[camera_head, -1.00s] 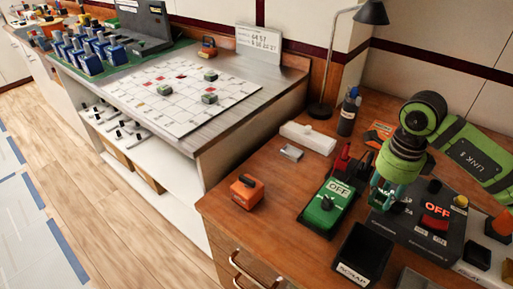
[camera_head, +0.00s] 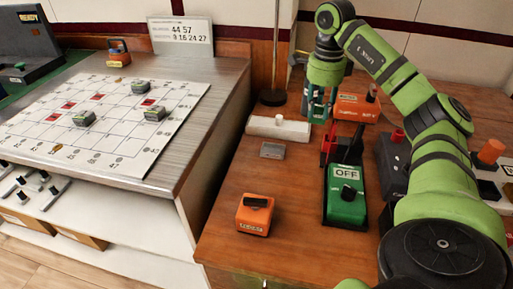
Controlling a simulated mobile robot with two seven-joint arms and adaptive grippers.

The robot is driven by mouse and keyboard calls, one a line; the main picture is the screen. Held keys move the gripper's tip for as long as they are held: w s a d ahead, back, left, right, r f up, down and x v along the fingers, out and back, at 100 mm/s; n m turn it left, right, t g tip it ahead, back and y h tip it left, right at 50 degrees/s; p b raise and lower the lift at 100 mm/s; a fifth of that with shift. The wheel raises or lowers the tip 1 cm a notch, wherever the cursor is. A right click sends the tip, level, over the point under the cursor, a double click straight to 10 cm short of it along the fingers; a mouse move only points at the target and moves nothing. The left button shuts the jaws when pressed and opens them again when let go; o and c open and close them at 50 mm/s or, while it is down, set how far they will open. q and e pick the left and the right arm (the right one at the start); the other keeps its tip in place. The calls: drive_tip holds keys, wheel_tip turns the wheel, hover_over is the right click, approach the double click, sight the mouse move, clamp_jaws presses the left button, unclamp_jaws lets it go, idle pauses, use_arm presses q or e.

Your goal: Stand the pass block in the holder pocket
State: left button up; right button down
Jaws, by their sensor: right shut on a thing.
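My right gripper (camera_head: 318,112) points down at the back of the wooden desk, above and behind a red and black item (camera_head: 340,146). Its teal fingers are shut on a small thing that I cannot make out. I cannot tell for sure which thing is the pass block or which is the holder pocket. A white bar-shaped piece (camera_head: 276,128) lies just left of the gripper, with a small grey piece (camera_head: 272,150) in front of it. My left gripper is not in view.
A green box marked OFF (camera_head: 345,207) and an orange box (camera_head: 254,215) stand on the desk (camera_head: 221,218). An orange device (camera_head: 357,108) stands behind, right of the gripper. A gridded white board (camera_head: 105,125) lies on the left bench.

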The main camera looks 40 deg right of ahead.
drive_tip(key=w+a+f, duration=0.4)
drive_tip(key=a, duration=0.1)
drive_tip(key=w+a+f, duration=0.2)
drive_tip(key=w+a, duration=0.1)
drive_tip(key=shift+a+f, duration=0.15)
drive_tip(key=shift+f, duration=2.2)
drive_tip(key=shift+a+f, duration=0.1)
drive_tip(key=shift+f, duration=0.05)
drive_tip(key=c, duration=1)
unclamp_jaws()
